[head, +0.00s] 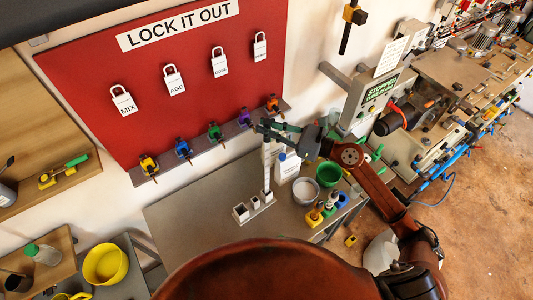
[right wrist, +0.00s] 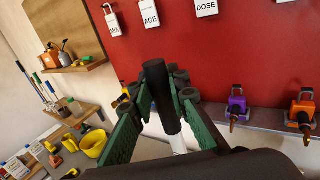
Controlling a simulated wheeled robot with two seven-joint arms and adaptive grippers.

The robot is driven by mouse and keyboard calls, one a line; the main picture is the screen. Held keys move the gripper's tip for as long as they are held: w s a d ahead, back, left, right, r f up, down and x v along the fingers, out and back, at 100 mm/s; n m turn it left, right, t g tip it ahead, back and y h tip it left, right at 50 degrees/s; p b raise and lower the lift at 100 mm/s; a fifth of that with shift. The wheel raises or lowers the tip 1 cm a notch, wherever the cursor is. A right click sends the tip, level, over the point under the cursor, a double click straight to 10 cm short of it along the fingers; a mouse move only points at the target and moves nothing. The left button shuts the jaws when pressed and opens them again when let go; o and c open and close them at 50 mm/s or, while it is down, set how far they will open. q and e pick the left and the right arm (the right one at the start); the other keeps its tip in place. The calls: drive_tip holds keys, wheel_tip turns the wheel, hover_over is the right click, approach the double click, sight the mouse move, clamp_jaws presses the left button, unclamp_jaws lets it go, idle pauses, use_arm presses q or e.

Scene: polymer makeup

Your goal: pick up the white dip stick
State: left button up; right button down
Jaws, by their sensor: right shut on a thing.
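The white dip stick (head: 267,176) stands upright, its lower end at a small white holder (head: 241,212) on the grey table; I cannot tell whether it is still seated there. Its thick black top (right wrist: 160,97) shows in the right wrist view, with a short white length (right wrist: 178,144) below it. My right gripper (head: 267,130) is at the top of the stick, shut on its black end. In the right wrist view its green fingers (right wrist: 153,118) lie on either side of the black end. My left gripper is not in view.
White bottles (head: 288,166), a white tub (head: 305,190) and a green cup (head: 328,174) stand close to the right. The red lockout board (head: 190,105), with a ledge of coloured padlocks (head: 214,133), is behind. The table's front left is bare.

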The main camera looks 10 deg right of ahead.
wheel_tip(320, 180, up, 10)
drive_tip(key=shift+r+b, duration=0.1)
drive_tip(key=shift+b, duration=0.5)
drive_tip(key=c, duration=2.4)
unclamp_jaws()
clamp_jaws()
